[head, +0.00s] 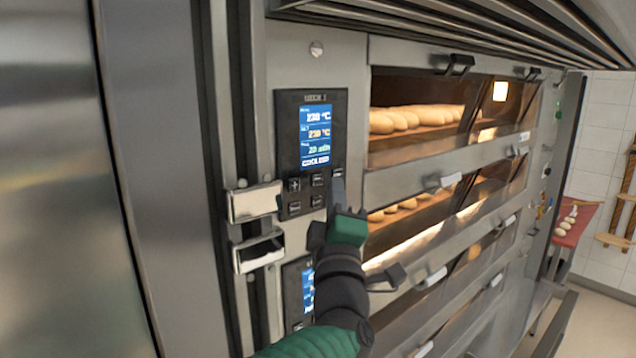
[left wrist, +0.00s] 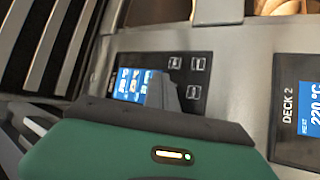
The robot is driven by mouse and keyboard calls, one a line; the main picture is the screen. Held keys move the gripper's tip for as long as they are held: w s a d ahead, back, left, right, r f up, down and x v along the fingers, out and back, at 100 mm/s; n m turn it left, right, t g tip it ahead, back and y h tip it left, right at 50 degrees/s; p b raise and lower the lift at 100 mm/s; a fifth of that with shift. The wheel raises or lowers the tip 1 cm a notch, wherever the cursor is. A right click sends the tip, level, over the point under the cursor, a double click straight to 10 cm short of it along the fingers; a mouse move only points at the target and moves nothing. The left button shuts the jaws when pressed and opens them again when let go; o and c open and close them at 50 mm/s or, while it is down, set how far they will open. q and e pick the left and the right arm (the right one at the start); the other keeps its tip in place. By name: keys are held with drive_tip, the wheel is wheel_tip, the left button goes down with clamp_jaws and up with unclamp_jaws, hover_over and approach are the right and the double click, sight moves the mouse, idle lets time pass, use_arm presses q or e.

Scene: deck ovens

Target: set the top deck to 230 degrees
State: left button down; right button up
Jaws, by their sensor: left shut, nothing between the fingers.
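The top deck's control panel (head: 310,150) is at the centre left of the head view, with a lit blue screen (head: 315,135) above several dark buttons (head: 294,185). My right gripper is out of view.
A lower panel (head: 307,290) sits below, partly behind my arm; the left wrist view shows a DECK 2 panel (left wrist: 300,115) reading 220 °C. Oven windows with loaves (head: 415,118) and protruding handles (head: 455,65) are to the right. Metal latches (head: 255,202) stand out left of the panel.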

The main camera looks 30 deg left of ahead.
use_arm(q)
drive_tip(key=d, duration=0.1)
drive_tip(key=s+d, duration=0.1)
drive_tip(key=d, duration=0.1)
drive_tip(key=shift+s, duration=0.1)
idle(0.6)
drive_tip(key=w+d+f+m+g+h+b, duration=0.15)
drive_tip(key=f+m+h, duration=0.25)
drive_tip(key=f, duration=0.6)
drive_tip(key=w+d+f+m+g+h+b, duration=0.1)
drive_tip(key=d+f+m+g+h, duration=0.3)
drive_tip(key=f, duration=0.7)
drive_tip(key=w+d+f+m+h+b, duration=0.1)
drive_tip(key=f+m+h, duration=0.3)
drive_tip(key=f, duration=0.6)
drive_tip(key=s+f+m+g+b, duration=0.2)
drive_tip(key=s+f+m+g, duration=0.6)
drive_tip(key=s+f, duration=1.4)
wheel_tip(320, 180, down, 4)
drive_tip(key=g, duration=0.3)
drive_tip(key=shift+s+a+f+g, duration=0.25)
drive_tip(key=shift+s+a+g, duration=0.1)
